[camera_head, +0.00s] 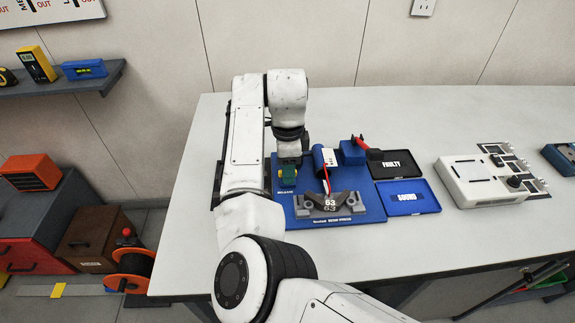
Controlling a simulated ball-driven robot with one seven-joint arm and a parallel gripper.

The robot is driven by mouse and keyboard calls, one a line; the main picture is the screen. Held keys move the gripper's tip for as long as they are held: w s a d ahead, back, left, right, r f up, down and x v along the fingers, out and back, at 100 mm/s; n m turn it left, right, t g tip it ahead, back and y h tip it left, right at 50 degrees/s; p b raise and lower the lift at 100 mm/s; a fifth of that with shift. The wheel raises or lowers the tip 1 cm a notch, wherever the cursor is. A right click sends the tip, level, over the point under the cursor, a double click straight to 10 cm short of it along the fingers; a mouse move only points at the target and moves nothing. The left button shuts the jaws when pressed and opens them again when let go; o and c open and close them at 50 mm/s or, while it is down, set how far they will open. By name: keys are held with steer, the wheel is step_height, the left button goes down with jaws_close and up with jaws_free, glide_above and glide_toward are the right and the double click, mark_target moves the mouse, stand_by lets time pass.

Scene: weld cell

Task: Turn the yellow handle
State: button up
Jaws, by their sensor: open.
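My white arm reaches over the table, and its end with my gripper (289,160) points down at the left part of a blue board (350,213). A small yellow and green part (288,175) shows right under my gripper; it may be the yellow handle, but its shape is mostly hidden. My gripper is open. The fingertips are too small and covered to tell whether they touch that part or stand around it.
On the board are a grey block marked 63 (331,205), a blue-white device (326,160) with a red lead, and a blue block with a red-black clamp (369,147). Right of it lie FAULTY (397,164) and SOUND (407,197) trays, then a meter box (480,180).

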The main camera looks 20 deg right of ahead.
jaws_close()
stand_by(0.4)
